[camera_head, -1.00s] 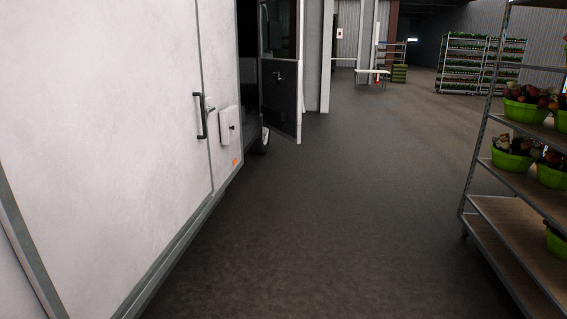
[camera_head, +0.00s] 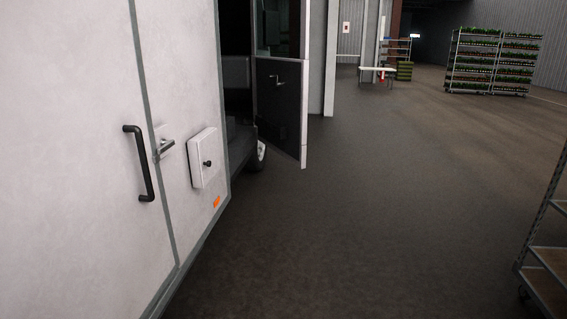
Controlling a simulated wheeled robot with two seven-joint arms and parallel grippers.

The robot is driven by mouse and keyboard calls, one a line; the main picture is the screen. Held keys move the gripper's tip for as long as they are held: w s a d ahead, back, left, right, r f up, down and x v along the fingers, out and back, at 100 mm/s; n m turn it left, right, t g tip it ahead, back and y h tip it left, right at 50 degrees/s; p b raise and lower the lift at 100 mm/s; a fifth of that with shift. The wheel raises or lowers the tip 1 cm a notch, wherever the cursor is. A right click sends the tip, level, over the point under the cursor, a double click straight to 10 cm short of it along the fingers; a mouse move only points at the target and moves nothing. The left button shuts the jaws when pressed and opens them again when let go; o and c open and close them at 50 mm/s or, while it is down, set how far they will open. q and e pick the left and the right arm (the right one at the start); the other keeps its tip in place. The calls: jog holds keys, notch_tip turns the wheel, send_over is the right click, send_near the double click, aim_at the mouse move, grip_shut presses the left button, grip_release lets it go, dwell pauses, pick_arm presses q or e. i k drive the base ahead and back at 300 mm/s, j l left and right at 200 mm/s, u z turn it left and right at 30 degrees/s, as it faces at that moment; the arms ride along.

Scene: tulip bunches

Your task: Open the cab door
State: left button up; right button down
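The cab door (camera_head: 279,98) stands ajar ahead, left of the middle of the head view. It swings out to the right from the truck, with its dark inner side and a small inner handle (camera_head: 278,80) showing. The dark cab opening (camera_head: 237,75) lies to its left, with a wheel (camera_head: 261,153) below. The truck's white box side (camera_head: 75,150) fills the left of the view. Neither of my grippers is in view.
A metal plant rack (camera_head: 545,270) stands at the right edge, close by. Racks of plants (camera_head: 490,60) and a white table (camera_head: 377,70) stand far back. A grey pillar (camera_head: 331,60) rises just beyond the door. The dark floor between truck and rack is clear.

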aim_at(280, 113)
jog(key=i, duration=3.2)
jog(key=i+l+u, duration=0.15)
jog(key=i, duration=0.75)
jog(key=i+l, duration=0.1)
jog(key=i, duration=0.75)
jog(key=j+u, duration=0.05)
